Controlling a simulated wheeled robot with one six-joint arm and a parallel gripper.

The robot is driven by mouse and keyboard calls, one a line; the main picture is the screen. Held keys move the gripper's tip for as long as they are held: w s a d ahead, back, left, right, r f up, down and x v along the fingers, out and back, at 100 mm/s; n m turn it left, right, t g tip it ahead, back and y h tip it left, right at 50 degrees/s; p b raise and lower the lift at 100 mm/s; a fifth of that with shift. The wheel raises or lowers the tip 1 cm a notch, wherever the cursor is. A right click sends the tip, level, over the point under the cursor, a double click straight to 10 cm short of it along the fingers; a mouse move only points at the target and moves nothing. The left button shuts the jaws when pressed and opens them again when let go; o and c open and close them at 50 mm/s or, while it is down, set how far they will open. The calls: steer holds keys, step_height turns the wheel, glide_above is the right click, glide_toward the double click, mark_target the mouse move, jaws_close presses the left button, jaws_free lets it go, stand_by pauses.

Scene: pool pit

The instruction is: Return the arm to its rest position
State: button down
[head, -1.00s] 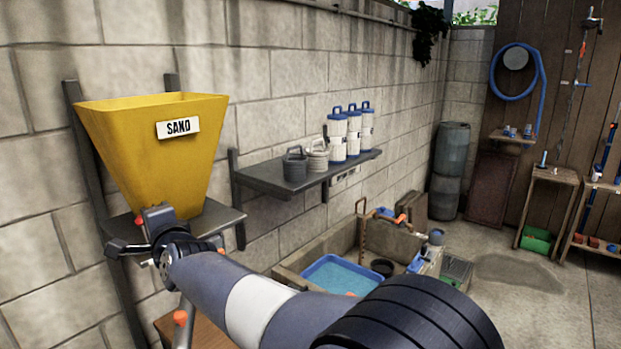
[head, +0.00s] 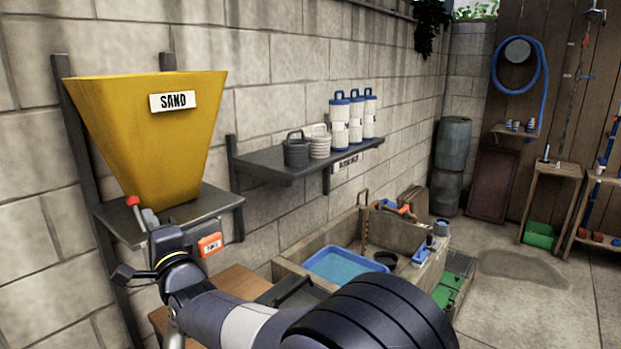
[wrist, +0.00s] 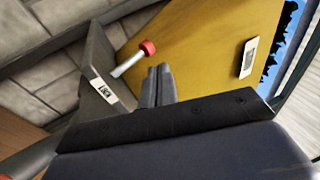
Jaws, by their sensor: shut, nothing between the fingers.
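My gripper (head: 150,218) is in front of the shelf under the yellow sand hopper, at the lower left of the head view. Its two grey fingers are together and hold nothing in the wrist view (wrist: 158,84). The yellow hopper (head: 150,130) is behind and above it, and also fills the upper part of the wrist view (wrist: 200,35). A red-knobbed lever (head: 133,202) stands close by the fingertips; it also shows in the wrist view (wrist: 148,48). I cannot tell whether the fingers touch it.
Below is a stone basin (head: 400,227) with a blue tub (head: 345,265). An orange labelled box (head: 209,245) is just right of my gripper. Open floor (head: 515,300) lies to the right.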

steer(key=s+d+f+t+b, duration=0.1)
steer(key=s+d+f+b, duration=0.4)
steer(key=s+d, duration=0.3)
steer(key=shift+s+d+f, duration=0.4)
steer(key=shift+s+f, duration=0.2)
steer(key=shift+s, duration=0.3)
